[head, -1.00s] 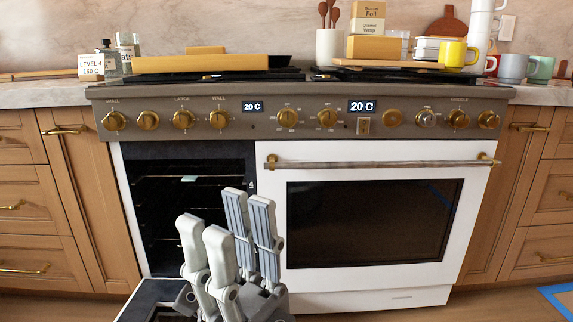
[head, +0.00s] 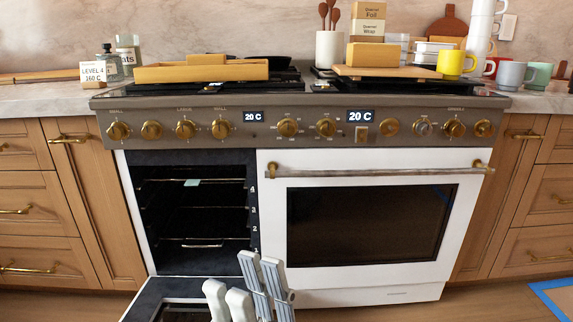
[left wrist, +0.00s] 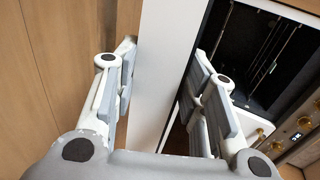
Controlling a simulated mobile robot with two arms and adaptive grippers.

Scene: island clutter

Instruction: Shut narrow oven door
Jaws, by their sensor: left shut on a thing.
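The narrow oven (head: 195,215) on the left of the range stands open, with its dark cavity and racks showing. Its door (head: 140,305) is folded down toward me, and the picture's bottom edge cuts it off. The cavity shows beyond.
The wide white oven (head: 375,275) beside it is shut, with a bar handle across its top. Brass knobs (head: 288,127) line the panel above. Wooden drawers (head: 35,210) flank the range. Trays, boxes and mugs (head: 455,60) stand on top.

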